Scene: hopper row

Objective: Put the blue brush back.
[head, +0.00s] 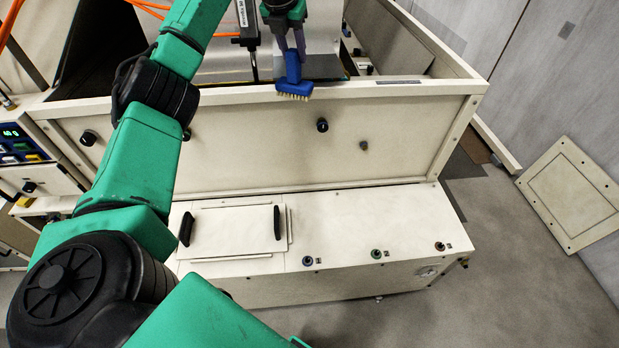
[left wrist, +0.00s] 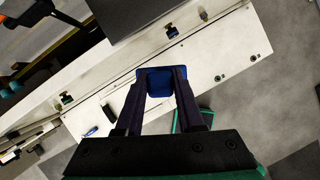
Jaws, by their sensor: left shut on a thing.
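The blue brush (head: 293,77) has pale bristles along its lower edge. In the head view it hangs bristles down in front of the top rim of the cream hopper wall (head: 250,150); whether it touches the rim I cannot tell. My left gripper (head: 291,47) is above it, shut on its blue upper part. In the left wrist view the brush's blue end (left wrist: 158,82) shows between the two dark fingers of the gripper (left wrist: 160,92); its bristles are hidden there. My right gripper is in neither view.
Below the wall, a cream ledge (head: 350,230) carries a lid (head: 232,228) with two black handles and several small knobs. Black knobs (head: 322,125) stick out of the wall. A control panel (head: 20,148) is at far left. A loose cream panel (head: 570,195) leans at right beside open grey floor.

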